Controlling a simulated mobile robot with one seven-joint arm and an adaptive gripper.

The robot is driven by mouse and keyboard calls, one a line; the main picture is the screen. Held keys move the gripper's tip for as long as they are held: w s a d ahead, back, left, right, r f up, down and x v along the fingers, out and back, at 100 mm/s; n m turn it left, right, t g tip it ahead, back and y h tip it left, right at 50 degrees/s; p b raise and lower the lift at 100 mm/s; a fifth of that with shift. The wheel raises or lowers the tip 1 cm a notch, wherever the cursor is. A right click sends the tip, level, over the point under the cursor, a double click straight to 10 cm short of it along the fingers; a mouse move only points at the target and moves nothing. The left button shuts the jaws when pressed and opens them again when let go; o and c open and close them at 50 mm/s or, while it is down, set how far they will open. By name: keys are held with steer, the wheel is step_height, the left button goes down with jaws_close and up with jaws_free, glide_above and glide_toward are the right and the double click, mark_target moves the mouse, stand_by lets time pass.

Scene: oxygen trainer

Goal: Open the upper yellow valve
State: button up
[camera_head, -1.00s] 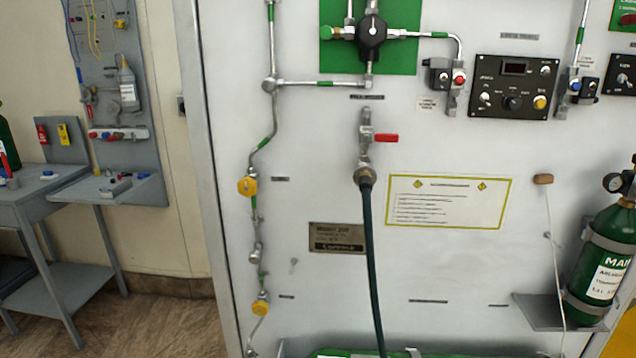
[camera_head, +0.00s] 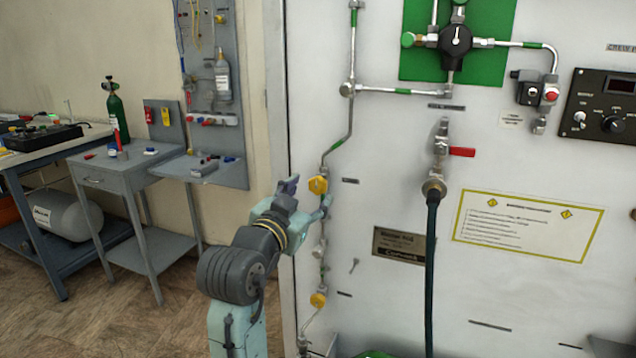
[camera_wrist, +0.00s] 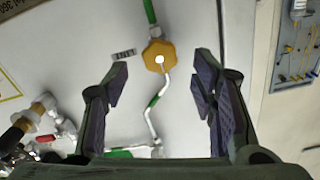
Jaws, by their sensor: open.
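The upper yellow valve (camera_head: 317,185) is a yellow knob on the thin pipe run near the left edge of the white panel. My gripper (camera_head: 308,196) is at the panel's left edge, close to this valve, with one finger to its left and one to its right. The gripper is open and empty. In the wrist view, the upper valve (camera_wrist: 158,56) shows as a yellow octagonal knob with a pale centre. It lies between the directions of the two spread fingertips (camera_wrist: 160,78), apart from both. The lower yellow valve (camera_head: 318,300) is further down the same pipe.
A red-handled valve (camera_head: 461,152) with a dark hose (camera_head: 430,265) is right of the pipe run. A green plate with a black regulator (camera_head: 455,40) is above. A grey side table (camera_head: 130,163) stands left of the panel, with floor between.

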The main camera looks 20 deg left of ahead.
mark_target(317, 186)
steer(key=shift+w+d+p, duration=0.1)
steer(key=shift+w+p, duration=0.25)
steer(key=shift+w, duration=1.8)
steer(key=shift+c, duration=0.2)
steer(key=c, duration=1.1)
